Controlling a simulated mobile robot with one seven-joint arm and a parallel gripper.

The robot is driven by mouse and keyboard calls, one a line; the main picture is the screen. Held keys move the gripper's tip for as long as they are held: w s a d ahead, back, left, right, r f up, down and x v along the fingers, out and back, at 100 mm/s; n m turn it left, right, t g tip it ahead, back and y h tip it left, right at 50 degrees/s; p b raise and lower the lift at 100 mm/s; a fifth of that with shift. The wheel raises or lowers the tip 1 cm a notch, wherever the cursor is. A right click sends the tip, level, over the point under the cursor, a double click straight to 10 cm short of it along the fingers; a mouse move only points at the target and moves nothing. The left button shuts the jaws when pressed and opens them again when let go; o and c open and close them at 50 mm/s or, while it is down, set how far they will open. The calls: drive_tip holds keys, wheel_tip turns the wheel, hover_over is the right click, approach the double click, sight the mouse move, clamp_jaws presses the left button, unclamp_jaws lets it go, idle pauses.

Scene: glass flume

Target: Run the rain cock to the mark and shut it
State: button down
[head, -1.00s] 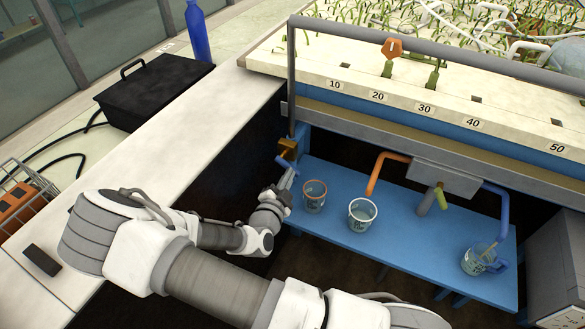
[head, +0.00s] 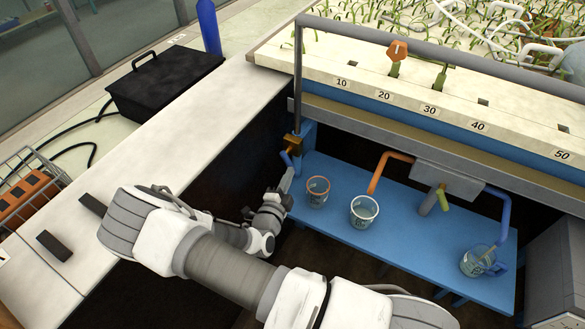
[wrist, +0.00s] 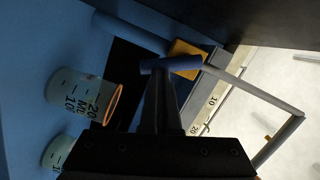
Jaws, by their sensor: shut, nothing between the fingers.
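The brass cock (head: 293,141) sits at the foot of the thin upright pipe, left of the blue shelf. Its blue lever (head: 287,159) hangs on its near side. In the wrist view the blue lever (wrist: 170,65) lies across my fingertips, with the brass body (wrist: 188,48) just behind. My gripper (head: 287,181) is shut and empty, its tips at the lever, apparently touching it. The orange-rimmed cup (head: 317,192) stands upright on the shelf, right of my gripper. In the wrist view this cup (wrist: 85,97) shows 10 and 20 ML marks; its liquid level cannot be read.
A white-rimmed cup (head: 364,212) and a jug (head: 478,262) stand farther right on the blue shelf (head: 420,245). An orange pipe (head: 378,170) and grey box (head: 448,178) are above it. The planted bed's edge (head: 410,108) overhangs behind. The pale bench (head: 190,130) borders the left.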

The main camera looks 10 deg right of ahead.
drive_tip(key=shift+w+a+f+m, duration=0.15)
drive_tip(key=shift+w+f+m, duration=0.1)
drive_tip(key=shift+m, duration=0.65)
drive_tip(key=shift+a+m+t, duration=0.1)
drive_tip(key=shift+m+t, duration=0.2)
drive_tip(key=shift+w+a+f, duration=0.15)
drive_tip(key=shift+a+f, duration=0.05)
drive_tip(key=shift+f, duration=0.1)
idle(2.2)
